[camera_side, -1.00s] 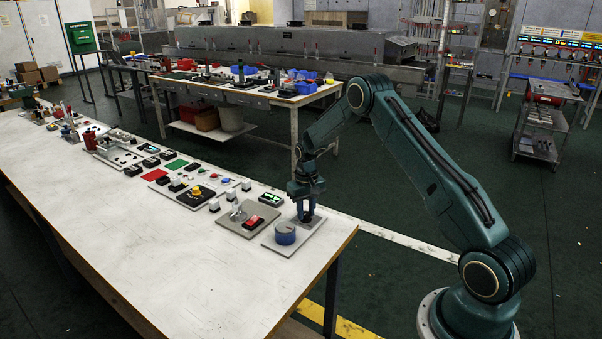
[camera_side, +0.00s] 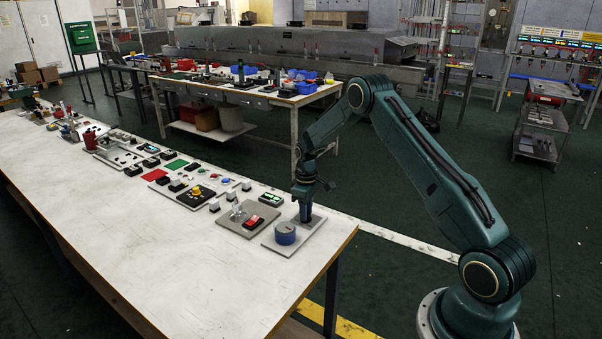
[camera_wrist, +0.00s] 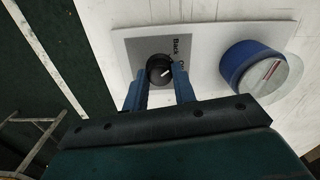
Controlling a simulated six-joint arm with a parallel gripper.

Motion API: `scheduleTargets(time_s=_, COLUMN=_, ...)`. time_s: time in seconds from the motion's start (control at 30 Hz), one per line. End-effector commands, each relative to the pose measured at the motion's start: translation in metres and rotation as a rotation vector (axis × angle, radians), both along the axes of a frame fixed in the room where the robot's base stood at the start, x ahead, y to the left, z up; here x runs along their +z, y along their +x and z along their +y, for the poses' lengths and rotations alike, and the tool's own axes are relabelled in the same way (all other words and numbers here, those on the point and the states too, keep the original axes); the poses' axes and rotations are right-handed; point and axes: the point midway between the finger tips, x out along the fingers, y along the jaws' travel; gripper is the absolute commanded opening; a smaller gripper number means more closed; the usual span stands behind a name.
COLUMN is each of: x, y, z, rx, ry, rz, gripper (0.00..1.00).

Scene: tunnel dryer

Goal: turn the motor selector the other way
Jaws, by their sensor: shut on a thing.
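The motor selector is a black round knob (camera_wrist: 157,66) with a white pointer mark, on a grey label plate (camera_wrist: 137,48) fixed to a white board. The label reads "Back", with a second word partly hidden by a finger. The pointer slants up and right in the wrist view, toward the lettering. My gripper (camera_wrist: 160,78) has its two blue fingers on either side of the knob, shut on it. In the side view my gripper (camera_side: 306,214) points straight down at the board near the table's right end; the knob is hidden there.
A blue round part (camera_wrist: 250,62) stands on the same board beside the knob; it also shows in the side view (camera_side: 285,233). A grey plate with a red rocker switch (camera_side: 253,221) lies to the left. The table's front is clear.

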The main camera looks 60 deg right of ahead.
Motion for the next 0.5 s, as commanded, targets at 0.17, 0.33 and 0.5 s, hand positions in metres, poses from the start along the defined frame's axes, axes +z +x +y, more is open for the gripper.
scheduleTargets(time_s=0.17, x=0.0004, y=0.0004, z=-0.0001, rx=0.126, ry=-0.001, rz=-0.001, gripper=0.04)
scheduleTargets(time_s=0.33, x=0.0004, y=0.0004, z=-0.0001, rx=0.205, ry=-0.001, rz=-0.001, gripper=0.04)
scheduleTargets(time_s=0.5, x=0.0004, y=0.0005, z=-0.0001, rx=0.243, ry=-0.001, rz=-0.002, gripper=0.04)
